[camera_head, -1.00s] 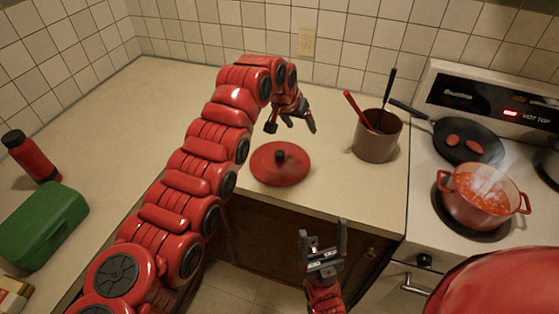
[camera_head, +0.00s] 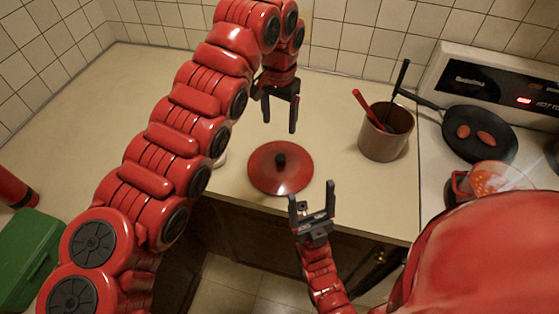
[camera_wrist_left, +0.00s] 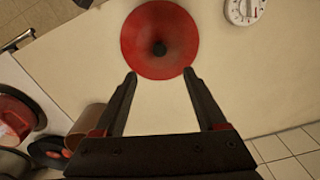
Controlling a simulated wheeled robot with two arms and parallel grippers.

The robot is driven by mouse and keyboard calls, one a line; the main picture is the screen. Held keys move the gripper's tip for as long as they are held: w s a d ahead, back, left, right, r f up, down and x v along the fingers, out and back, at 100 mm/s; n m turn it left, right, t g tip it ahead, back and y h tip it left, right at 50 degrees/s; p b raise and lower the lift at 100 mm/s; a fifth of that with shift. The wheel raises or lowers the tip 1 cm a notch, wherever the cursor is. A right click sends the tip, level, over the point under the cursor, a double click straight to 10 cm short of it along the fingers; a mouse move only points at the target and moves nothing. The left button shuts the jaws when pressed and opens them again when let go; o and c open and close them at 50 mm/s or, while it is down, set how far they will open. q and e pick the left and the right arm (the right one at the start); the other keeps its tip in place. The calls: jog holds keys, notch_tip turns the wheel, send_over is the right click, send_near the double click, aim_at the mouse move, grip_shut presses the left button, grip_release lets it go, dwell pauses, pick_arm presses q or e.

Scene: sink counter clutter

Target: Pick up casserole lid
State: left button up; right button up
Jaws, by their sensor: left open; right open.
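The casserole lid (camera_head: 268,170) is a round red disc with a black knob (camera_head: 280,160) at its middle. It lies flat on the counter close to the front edge. In the left wrist view the lid (camera_wrist_left: 160,28) is beyond my fingertips, its knob roughly between them in line. My left gripper (camera_head: 280,118) is open and empty, fingers pointing down, above and behind the lid; its fingers (camera_wrist_left: 160,80) also show in the left wrist view. My right gripper (camera_head: 312,198) is open and empty, pointing up, in front of the counter edge near the lid's lower right.
A brown crock (camera_head: 382,145) with utensils stands right of the lid. A black pan (camera_head: 492,145) and a partly hidden red pot (camera_head: 460,188) are on the stove. A green box (camera_head: 28,250) and red bottle (camera_head: 15,188) are at left. A white timer (camera_wrist_left: 243,10) shows in the wrist view.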

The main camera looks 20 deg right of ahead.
pick_arm(q)
jog(key=p, duration=0.3)
send_over(280, 157)
jog(key=f, duration=0.9)
jog(key=shift+s+a, duration=0.1)
jog(key=shift+a, duration=0.1)
jog(key=shift+d+f+p, duration=0.1)
jog(key=shift+f+p, duration=0.2)
jog(key=shift+f, duration=0.15)
notch_tip(280, 157, down, 4)
jog(key=shift+d+r+p, duration=0.1)
jog(key=shift+r+p, duration=0.05)
jog(key=shift+p, duration=1.05)
jog(key=shift+f, duration=0.4)
grip_shut()
